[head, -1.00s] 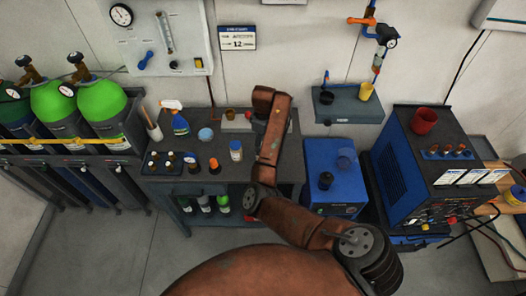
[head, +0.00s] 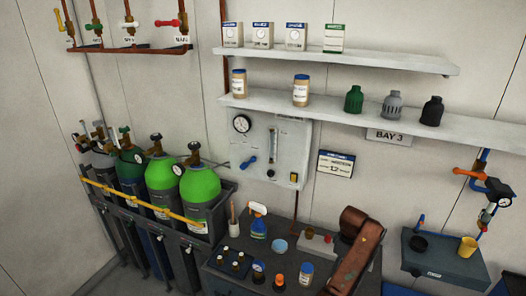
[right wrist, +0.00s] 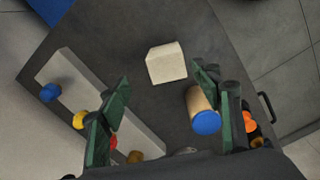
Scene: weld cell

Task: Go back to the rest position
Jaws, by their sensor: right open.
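In the right wrist view my right gripper (right wrist: 161,76) has its two green fingers spread wide apart, with nothing held between them. It is over the dark workbench top (right wrist: 120,30). A pale block (right wrist: 166,63) lies on the bench beyond the fingertips. A jar with a blue lid (right wrist: 206,121) is close beside the right-hand finger. In the head view my brown right arm (head: 355,258) reaches over the bench, and its gripper is hidden. The same kind of jar (head: 306,273) shows left of the arm. My left gripper is not in view.
A grey strip with coloured knobs (right wrist: 75,80) lies beside the left-hand finger. Gas cylinders (head: 200,185) stand in a rack at left. Shelves (head: 330,107) with jars and boxes, a gauge panel (head: 290,150) and a wall bracket with a yellow cup (head: 467,246) surround the bench.

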